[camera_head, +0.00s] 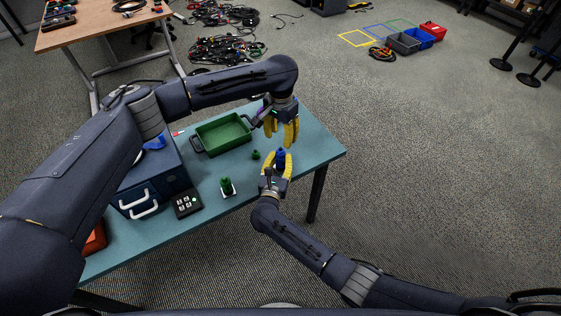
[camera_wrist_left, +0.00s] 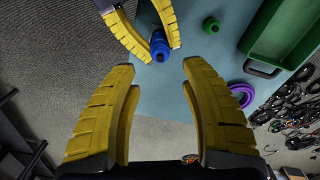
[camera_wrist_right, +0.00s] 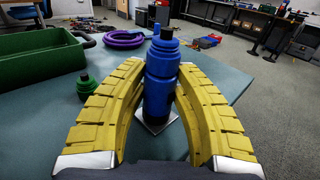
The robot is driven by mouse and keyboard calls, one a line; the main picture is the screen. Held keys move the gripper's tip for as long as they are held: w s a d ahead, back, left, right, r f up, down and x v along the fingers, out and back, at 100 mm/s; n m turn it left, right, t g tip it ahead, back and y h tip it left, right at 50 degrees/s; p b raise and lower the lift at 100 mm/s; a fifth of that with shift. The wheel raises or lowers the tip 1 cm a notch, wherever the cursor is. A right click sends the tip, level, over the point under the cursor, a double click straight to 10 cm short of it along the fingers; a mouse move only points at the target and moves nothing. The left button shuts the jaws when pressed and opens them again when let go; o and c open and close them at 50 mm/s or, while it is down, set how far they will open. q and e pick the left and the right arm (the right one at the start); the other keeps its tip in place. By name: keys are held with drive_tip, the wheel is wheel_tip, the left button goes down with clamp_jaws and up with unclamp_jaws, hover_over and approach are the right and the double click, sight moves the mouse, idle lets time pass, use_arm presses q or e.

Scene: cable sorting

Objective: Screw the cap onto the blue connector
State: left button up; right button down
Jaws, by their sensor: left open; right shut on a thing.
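The blue connector (camera_head: 281,154) stands upright near the table's right edge; it also shows in the left wrist view (camera_wrist_left: 160,47) and the right wrist view (camera_wrist_right: 161,75). My right gripper (camera_head: 281,162) is shut around its body. Its top is stepped, with a dark tip. I cannot tell whether a cap is on it. A grey base plate (camera_wrist_right: 156,124) shows beneath it. My left gripper (camera_head: 287,140) is open and empty, fingers pointing down, just above and beside the connector. In the left wrist view its fingers (camera_wrist_left: 157,72) are apart, with the connector beyond them.
A small green part (camera_head: 255,154) stands left of the connector. A green connector (camera_head: 226,186) stands on a white plate by a button box (camera_head: 187,203). A green bin (camera_head: 222,134), a purple ring (camera_wrist_right: 123,39) and a blue drawer cabinet (camera_head: 150,180) share the table.

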sight(281, 148)
use_arm(q)
drive_tip(key=shift+f, duration=4)
drive_tip(key=shift+c, duration=0.2)
clamp_jaws()
